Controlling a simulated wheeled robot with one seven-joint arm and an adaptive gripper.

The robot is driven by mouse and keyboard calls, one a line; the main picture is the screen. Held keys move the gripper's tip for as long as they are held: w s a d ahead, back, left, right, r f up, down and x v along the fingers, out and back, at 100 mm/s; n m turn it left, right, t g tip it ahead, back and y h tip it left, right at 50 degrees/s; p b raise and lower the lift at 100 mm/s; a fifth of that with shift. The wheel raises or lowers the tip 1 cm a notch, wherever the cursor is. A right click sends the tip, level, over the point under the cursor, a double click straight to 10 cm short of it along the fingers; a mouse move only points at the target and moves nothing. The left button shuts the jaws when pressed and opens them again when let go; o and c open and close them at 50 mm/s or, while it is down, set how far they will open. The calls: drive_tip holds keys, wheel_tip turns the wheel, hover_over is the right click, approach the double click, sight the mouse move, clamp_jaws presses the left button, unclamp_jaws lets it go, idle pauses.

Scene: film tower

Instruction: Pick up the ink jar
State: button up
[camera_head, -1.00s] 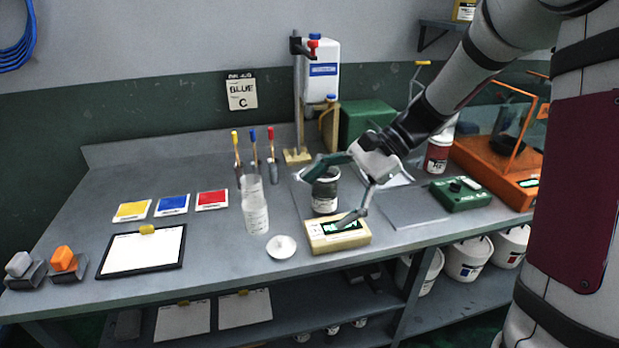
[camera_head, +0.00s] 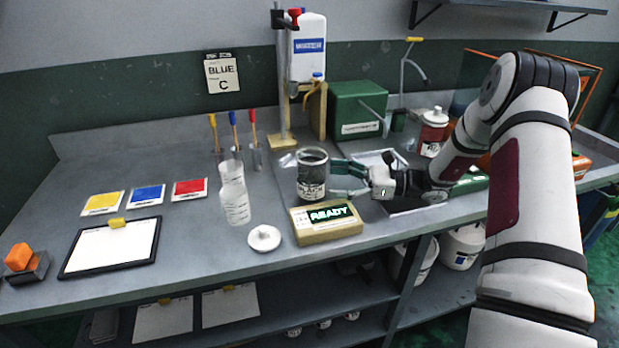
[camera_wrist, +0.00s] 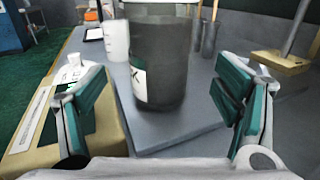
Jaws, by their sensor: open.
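My gripper (camera_wrist: 158,95) is open there, with a finger on each side of the jar's line and visible gaps. I cannot tell whether the fingertips reach around the jar.
Brushes in holders (camera_head: 236,157) and a stand with a white container (camera_head: 307,50) are behind. A red-and-white jar (camera_head: 432,133) stands at the back right.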

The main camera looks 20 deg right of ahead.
sight(311, 176)
drive_tip(key=x, duration=0.6)
drive_tip(key=shift+r, duration=0.1)
drive_tip(key=shift+w, duration=0.1)
drive_tip(key=c, duration=1.6)
drive_tip(key=shift+c, duration=0.2)
drive_tip(key=shift+r, duration=0.1)
